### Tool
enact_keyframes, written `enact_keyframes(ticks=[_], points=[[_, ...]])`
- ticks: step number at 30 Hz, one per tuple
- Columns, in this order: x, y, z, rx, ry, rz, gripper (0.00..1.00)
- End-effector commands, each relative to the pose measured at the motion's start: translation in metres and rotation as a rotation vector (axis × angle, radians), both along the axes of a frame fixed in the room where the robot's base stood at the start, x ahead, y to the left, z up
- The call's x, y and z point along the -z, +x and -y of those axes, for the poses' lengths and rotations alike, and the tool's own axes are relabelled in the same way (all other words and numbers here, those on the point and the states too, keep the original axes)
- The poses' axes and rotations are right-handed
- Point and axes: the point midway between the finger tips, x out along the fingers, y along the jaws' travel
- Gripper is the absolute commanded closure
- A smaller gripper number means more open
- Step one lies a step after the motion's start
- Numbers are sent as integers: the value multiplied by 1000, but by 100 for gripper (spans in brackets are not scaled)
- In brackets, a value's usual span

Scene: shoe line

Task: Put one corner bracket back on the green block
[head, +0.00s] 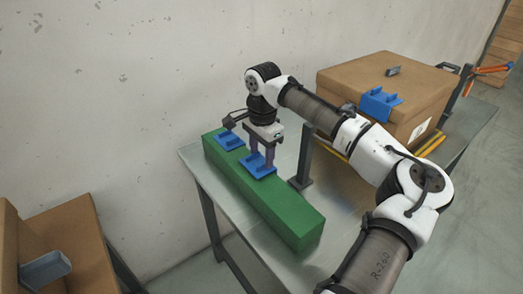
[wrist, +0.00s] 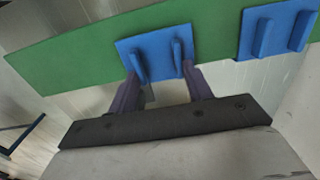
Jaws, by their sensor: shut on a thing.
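The long green block (head: 285,212) lies on the metal table and also crosses the top of the wrist view (wrist: 80,57). My gripper (head: 262,162) points down at it. Its purple fingers are shut on the two upright ribs of a blue corner bracket (wrist: 155,42), which also shows in the head view (head: 256,171). This bracket is at the block's top, its near edge reaching about the block's side edge; I cannot tell whether it rests fully on it. A second blue bracket (head: 229,141) lies on the block's far end, also in the wrist view (wrist: 270,30).
A cardboard box (head: 425,85) stands on the table at right, with another blue bracket (head: 378,106) on its top edge. A dark grey post (head: 304,155) rises close beside the block and my gripper. Another box (head: 80,235) stands lower left. The wall runs behind.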

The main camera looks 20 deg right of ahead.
Motion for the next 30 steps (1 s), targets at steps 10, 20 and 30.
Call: enact_keyframes(ticks=[10,20,30], points=[[0,0,0,0,0,0,73],[1,0,0,0,1,-2,73],[5,0,0,0,0,-1,73]])
